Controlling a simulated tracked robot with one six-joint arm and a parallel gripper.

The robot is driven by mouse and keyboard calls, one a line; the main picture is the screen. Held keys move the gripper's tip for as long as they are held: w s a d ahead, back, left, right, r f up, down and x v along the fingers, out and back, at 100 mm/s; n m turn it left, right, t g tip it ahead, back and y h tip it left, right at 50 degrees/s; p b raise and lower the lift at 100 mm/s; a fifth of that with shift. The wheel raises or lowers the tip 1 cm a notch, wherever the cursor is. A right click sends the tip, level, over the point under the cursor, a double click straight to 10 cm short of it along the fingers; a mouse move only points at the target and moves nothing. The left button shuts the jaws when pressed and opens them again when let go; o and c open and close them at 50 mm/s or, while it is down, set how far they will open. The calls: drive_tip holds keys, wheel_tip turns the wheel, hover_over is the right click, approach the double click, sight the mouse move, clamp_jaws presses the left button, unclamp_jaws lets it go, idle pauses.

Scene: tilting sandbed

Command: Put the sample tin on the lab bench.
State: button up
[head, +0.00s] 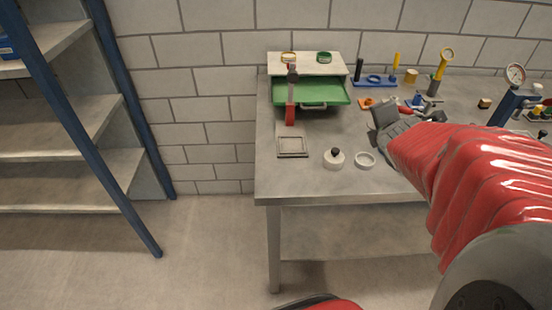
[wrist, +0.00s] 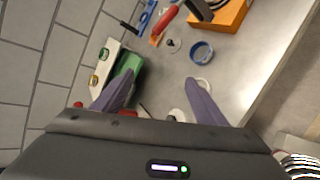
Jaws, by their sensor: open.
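A round blue container (wrist: 202,51), which may be the sample tin, stands on the grey lab bench (head: 300,181) in the wrist view. I cannot be sure it is the tin. It is beyond my right fingertip and apart from it; my arm seems to hide it in the head view. My gripper (head: 380,118) is above the bench. In the wrist view its two purple fingers (wrist: 162,78) are spread with nothing held between them. The bench also shows in the wrist view (wrist: 238,72).
A white knobbed pot (head: 334,159) and a white ring (head: 365,160) stand near the front edge. A green tray (head: 312,93) is under a raised white board (head: 306,66). An orange block (wrist: 222,14) is near the blue container. Blue-framed shelves (head: 70,125) stand left.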

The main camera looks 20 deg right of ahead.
drive_tip(key=s+a+m+g+y, duration=0.1)
drive_tip(key=s+a+m, duration=0.3)
drive_tip(key=a, duration=0.5)
drive_tip(key=s+a+m+g+y, duration=0.2)
drive_tip(key=s+a+m, duration=0.3)
drive_tip(key=a, duration=0.5)
drive_tip(key=s+a+m+g+y, duration=0.1)
drive_tip(key=s+a+m+y, duration=0.2)
drive_tip(key=a+m, duration=0.5)
drive_tip(key=shift+s+a+f+g, duration=0.25)
drive_tip(key=shift+s+a+g, duration=0.05)
drive_tip(key=shift+s+a, duration=0.5)
drive_tip(key=shift+d, duration=0.1)
drive_tip(key=shift+c, duration=0.5)
